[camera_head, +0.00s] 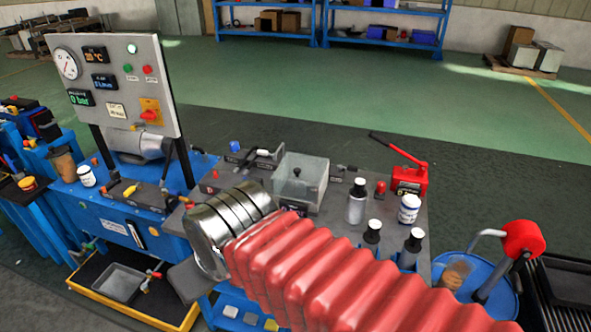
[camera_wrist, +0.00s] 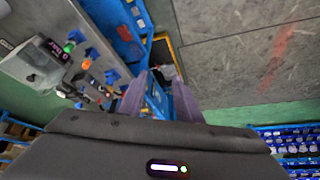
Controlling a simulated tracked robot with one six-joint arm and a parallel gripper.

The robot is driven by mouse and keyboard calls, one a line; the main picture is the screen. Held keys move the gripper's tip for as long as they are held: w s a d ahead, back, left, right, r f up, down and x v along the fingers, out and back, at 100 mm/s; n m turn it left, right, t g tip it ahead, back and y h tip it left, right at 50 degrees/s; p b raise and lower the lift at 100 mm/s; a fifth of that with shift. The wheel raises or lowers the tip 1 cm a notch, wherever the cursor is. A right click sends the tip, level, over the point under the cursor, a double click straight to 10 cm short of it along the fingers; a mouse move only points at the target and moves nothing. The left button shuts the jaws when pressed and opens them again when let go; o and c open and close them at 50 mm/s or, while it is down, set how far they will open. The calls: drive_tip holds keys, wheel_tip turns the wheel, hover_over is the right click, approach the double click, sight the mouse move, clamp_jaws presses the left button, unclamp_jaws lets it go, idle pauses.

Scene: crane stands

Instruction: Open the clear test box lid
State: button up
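The clear test box (camera_head: 307,198) stands on the dark top of the bench, near the middle of the head view. Its lid (camera_head: 312,166) lies on top and looks closed, with a black knob (camera_head: 296,172) on it. My gripper (camera_wrist: 160,90) shows two greyish fingers spread apart in the wrist view, with nothing between them. In the head view my arm reaches over the front of the bench, and its end is left of and nearer than the box. The fingers are mostly hidden there. The box cannot be made out in the wrist view.
A gauge panel (camera_head: 118,85) rises at the left. Bottles (camera_head: 357,203) and a white jar (camera_head: 409,209) stand right of the box, with a red hand pump (camera_head: 409,180) behind them. A blue drum (camera_head: 480,285) is at the right. Open floor lies behind the bench.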

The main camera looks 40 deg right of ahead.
drive_tip(key=shift+o, duration=0.5)
drive_tip(key=w+d+f+m+t+h, duration=0.1)
drive_tip(key=w+d+m+t+h, duration=0.15)
drive_tip(key=w+d, duration=0.9)
drive_tip(key=t+h, duration=0.3)
drive_tip(key=t, duration=0.2)
hover_over(317, 192)
drive_tip(key=w+a, duration=0.3)
drive_tip(key=a, duration=0.6)
wheel_tip(317, 192, down, 7)
drive_tip(key=s+d+f+t, duration=0.1)
drive_tip(key=s, duration=0.1)
drive_tip(key=s+d+f+t, duration=0.1)
drive_tip(key=s+d, duration=0.1)
drive_tip(key=s+d+f+m+t, duration=0.1)
drive_tip(key=s+f+t, duration=0.1)
drive_tip(key=shift+s+d, duration=0.2)
drive_tip(key=shift+d, duration=0.2)
